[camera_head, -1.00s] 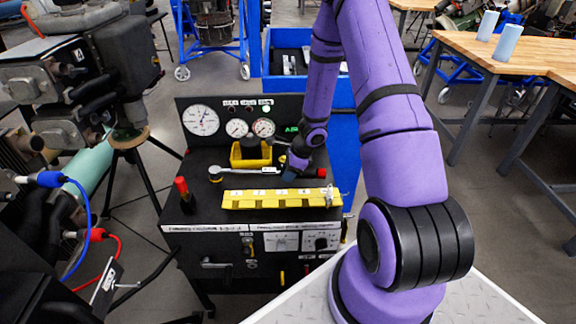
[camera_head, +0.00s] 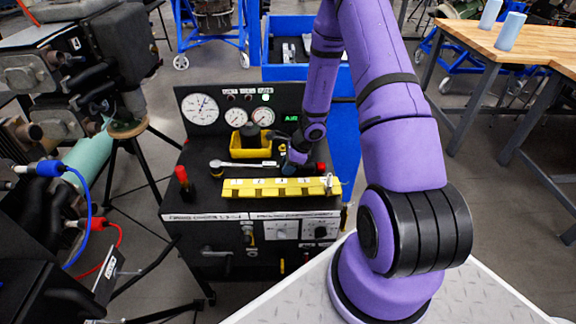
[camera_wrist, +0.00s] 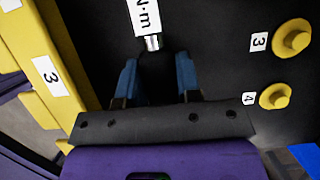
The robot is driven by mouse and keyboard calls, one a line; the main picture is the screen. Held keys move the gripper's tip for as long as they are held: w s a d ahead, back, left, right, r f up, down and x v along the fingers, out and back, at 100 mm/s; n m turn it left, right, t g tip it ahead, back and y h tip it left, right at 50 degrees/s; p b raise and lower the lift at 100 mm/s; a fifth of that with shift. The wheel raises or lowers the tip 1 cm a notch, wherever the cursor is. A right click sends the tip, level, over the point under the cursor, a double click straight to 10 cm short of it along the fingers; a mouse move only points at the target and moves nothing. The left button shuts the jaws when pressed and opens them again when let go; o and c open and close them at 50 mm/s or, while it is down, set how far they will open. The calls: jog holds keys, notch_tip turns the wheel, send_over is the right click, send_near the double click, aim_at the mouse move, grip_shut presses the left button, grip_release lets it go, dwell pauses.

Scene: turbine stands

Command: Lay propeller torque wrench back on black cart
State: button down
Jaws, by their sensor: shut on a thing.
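The torque wrench (camera_head: 245,164) has a silver ratchet head at its left end, a white label and a red end at the right. It lies level along the top of the black cart (camera_head: 205,204), between the yellow bin and the yellow numbered strip. Whether it touches the top is unclear. My gripper (camera_head: 292,168) is shut on its dark handle. In the wrist view the wrench's "N·m" label (camera_wrist: 144,15) shows just beyond my blue fingertips (camera_wrist: 158,72); the dark handle between them is hard to make out against the black surface.
A yellow numbered strip (camera_head: 270,188) runs along the cart's front edge. A yellow bin (camera_head: 250,151) sits behind the wrench, before the gauge panel (camera_head: 200,108). A red-capped bottle (camera_head: 183,182) stands at the left. A tripod stand (camera_head: 128,130) is left of the cart.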

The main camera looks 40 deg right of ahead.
jog(key=shift+s+f, duration=0.3)
jog(key=shift+f, duration=0.3)
dwell(0.4)
jog(key=c, duration=0.8)
grip_release()
jog(key=shift+c, duration=1.2)
jog(key=shift+o, duration=0.5)
jog(key=shift+r, duration=0.2)
jog(key=o, duration=0.4)
jog(key=shift+d+r, duration=0.15)
jog(key=shift+r, duration=0.1)
jog(key=shift+v, duration=3)
jog(key=shift+w+r, duration=0.15)
